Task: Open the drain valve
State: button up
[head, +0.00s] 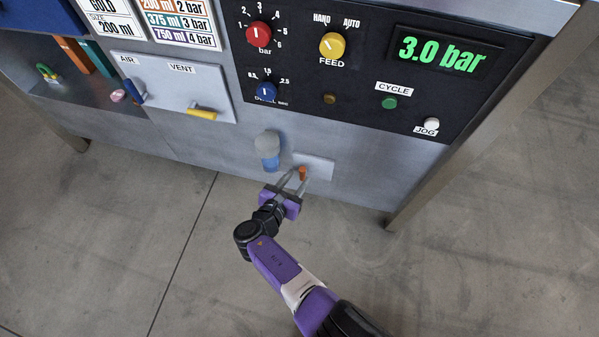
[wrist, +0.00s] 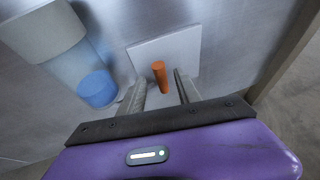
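The drain valve shows as an orange handle (head: 303,172) on a pale plate low on the machine front. In the wrist view the orange handle (wrist: 160,76) slants slightly and stands out from the plate (wrist: 185,48). My gripper (head: 293,178) is at the handle. In the wrist view my gripper (wrist: 162,84) is open, with one grey finger on each side of the handle. I see gaps between the handle and both fingers. The base of the handle is plainly visible between the fingertips.
A grey bowl with a blue lower part (head: 268,150) hangs just left of the plate. Above are a yellow vent lever (head: 202,114), a blue air lever (head: 134,91) and a black control panel (head: 350,70) reading 3.0 bar. A machine leg (head: 440,165) stands at right. The floor in front is clear.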

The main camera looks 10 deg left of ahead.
jog(key=p+v, duration=0.1)
jog(key=v, duration=0.4)
jog(key=shift+p, duration=0.4)
